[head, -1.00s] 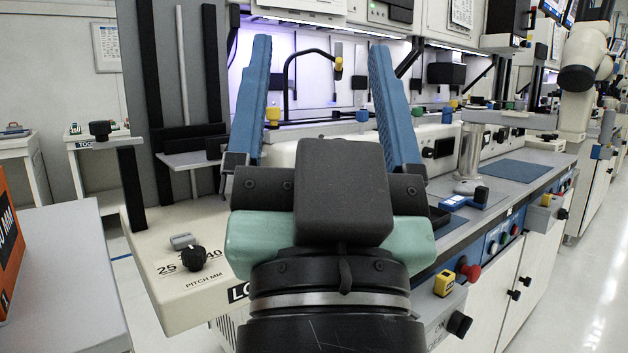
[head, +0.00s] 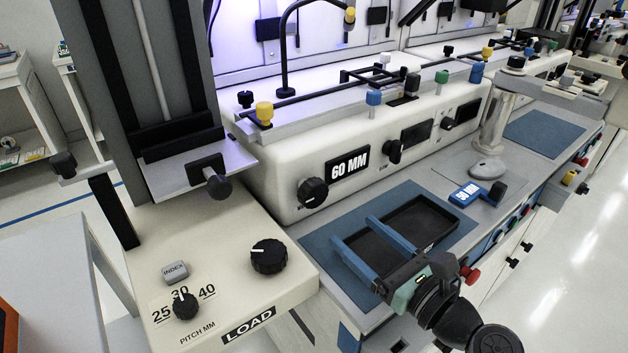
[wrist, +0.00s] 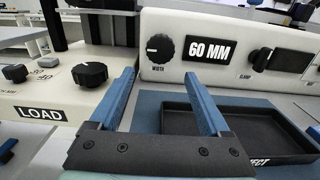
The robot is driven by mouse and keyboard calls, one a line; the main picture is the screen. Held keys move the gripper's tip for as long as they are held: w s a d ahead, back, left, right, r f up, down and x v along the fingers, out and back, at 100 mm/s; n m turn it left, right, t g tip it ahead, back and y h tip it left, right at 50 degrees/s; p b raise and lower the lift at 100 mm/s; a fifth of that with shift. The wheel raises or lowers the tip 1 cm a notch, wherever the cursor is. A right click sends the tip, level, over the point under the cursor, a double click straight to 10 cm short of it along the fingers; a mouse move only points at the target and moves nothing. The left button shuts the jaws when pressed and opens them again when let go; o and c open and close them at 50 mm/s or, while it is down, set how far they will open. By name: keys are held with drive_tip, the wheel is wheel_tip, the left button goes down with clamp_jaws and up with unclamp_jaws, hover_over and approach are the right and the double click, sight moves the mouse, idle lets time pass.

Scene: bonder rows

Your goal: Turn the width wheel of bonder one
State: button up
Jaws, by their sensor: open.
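The width wheel (head: 313,192) is a round black knob on the cream front of the bonder, left of a display (head: 349,163) reading 60 MM. In the wrist view the wheel (wrist: 160,48) has WIDTH lettered below it and a white mark on its face. My gripper (head: 356,230) is open and empty, its two blue fingers above the blue mat and black tray. In the wrist view the wheel appears just beyond and between the fingertips (wrist: 158,74), with a gap. Nothing hides the wheel.
A second large black knob (head: 268,257) stands on the LOAD unit, behind a small pitch knob (head: 185,306). A black tray (head: 447,240) lies on the blue mat (head: 318,247). A blue 60 MM block (head: 467,195) lies to the right. Blue and yellow knobs top the rail.

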sight(317, 199)
drive_tip(key=b+x, duration=0.2)
drive_tip(key=x, duration=1.1)
drive_tip(key=shift+s, duration=0.1)
drive_tip(key=c, duration=1.1)
drive_tip(key=shift+n, duration=0.3)
